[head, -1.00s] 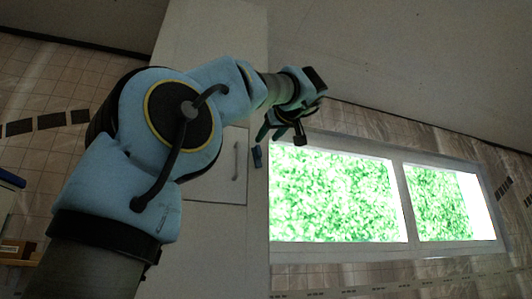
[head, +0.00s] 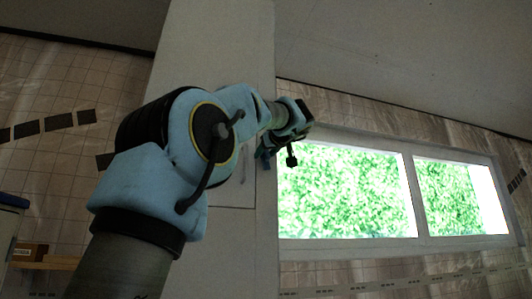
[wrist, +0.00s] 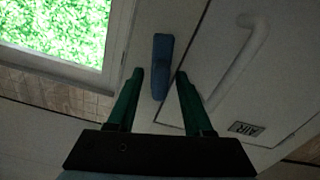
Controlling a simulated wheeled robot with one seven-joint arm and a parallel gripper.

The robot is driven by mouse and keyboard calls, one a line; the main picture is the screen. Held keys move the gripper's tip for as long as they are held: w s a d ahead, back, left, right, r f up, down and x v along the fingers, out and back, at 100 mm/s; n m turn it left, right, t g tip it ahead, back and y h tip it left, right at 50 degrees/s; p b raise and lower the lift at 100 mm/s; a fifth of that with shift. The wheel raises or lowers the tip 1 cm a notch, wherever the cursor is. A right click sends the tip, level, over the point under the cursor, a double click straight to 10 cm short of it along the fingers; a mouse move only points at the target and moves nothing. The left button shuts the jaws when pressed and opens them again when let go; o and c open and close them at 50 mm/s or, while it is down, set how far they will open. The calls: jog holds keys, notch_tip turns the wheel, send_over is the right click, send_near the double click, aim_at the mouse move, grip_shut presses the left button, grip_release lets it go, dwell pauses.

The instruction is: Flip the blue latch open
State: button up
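The blue latch (wrist: 161,62) is a short upright bar on the pale wall, beside the edge of the panel door (wrist: 205,75). In the wrist view my gripper (wrist: 160,74) is open, with one green finger on each side of the latch's lower part. I see gaps on both sides, and I cannot tell how far the fingertips are from the wall. In the head view my gripper (head: 266,152) is in front of the latch area, and I cannot make out the latch clearly there. The panel door (head: 233,194) is partly hidden by my arm.
A bright window (head: 345,190) is right of the panel in the head view. A small brown box (head: 28,252) is at the lower left.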

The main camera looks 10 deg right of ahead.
grip_shut()
dwell(0.3)
jog(key=shift+d+m, duration=0.25)
jog(key=shift+m, duration=0.5)
jog(key=shift+d+m, duration=0.25)
jog(key=shift+m, duration=0.5)
jog(key=shift+r, duration=0.1)
jog(key=shift+o, duration=0.4)
grip_release()
jog(key=s+d+b, duration=0.1)
jog(key=s+b, duration=0.4)
jog(key=s, duration=0.5)
jog(key=shift+s+d, duration=0.15)
jog(key=shift+s, duration=0.15)
